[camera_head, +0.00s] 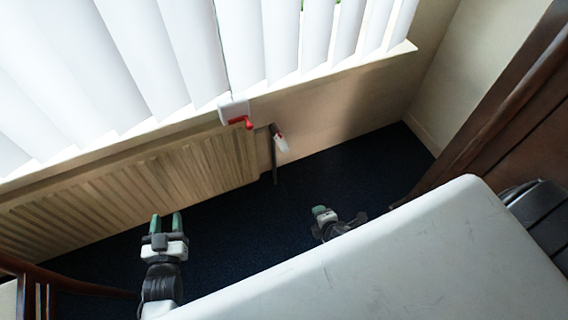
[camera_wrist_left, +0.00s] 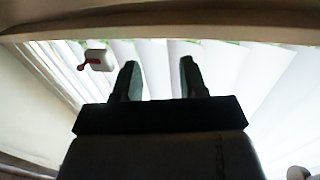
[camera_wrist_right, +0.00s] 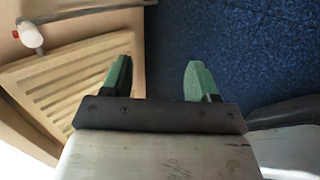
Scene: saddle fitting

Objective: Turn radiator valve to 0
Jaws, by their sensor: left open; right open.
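The radiator valve (camera_head: 281,144) has a white head with a red mark, on a pipe by the right end of the radiator (camera_head: 150,185). It also shows at the upper left of the right wrist view (camera_wrist_right: 30,35). The number it is set to is too small to read. My left gripper (camera_head: 166,223) is open and empty in front of the radiator, left of the valve and apart from it. My right gripper (camera_head: 321,211) is open and empty, below and right of the valve in the head view, not touching it.
A white box with a red handle (camera_head: 234,112) is at the window sill above the radiator's right end. White vertical blinds (camera_head: 180,60) cover the window. Dark blue carpet (camera_head: 350,165) is clear right of the valve. Dark wood furniture (camera_head: 500,110) stands at the right.

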